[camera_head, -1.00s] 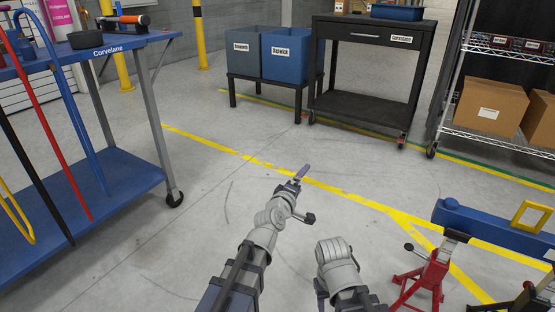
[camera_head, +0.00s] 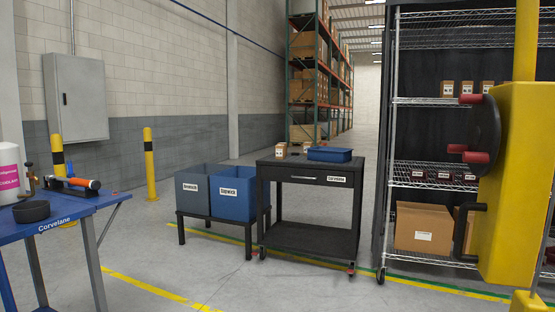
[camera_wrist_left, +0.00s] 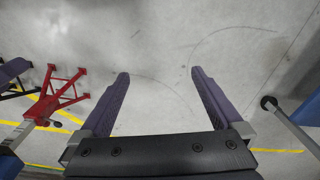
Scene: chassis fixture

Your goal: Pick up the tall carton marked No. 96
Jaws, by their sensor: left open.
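Several small upright tan cartons with white labels stand on an upper shelf of the wire rack, among them one at the left (camera_head: 447,88) and one beside it (camera_head: 467,87). Another small tan carton (camera_head: 281,150) stands on top of the black cart. The label numbers are too small to read, so I cannot tell which carton is No. 96. My left gripper (camera_wrist_left: 160,74) is open and empty above the bare floor in the left wrist view. Neither gripper shows in the head view.
The black cart (camera_head: 310,238) bears a blue bin (camera_head: 329,154). Two open bins, one grey-blue (camera_head: 193,196) and one blue (camera_head: 233,200), sit on a low stand. A yellow machine (camera_head: 503,185) blocks part of the wire rack (camera_head: 393,150). A blue workbench (camera_head: 75,205) is at left.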

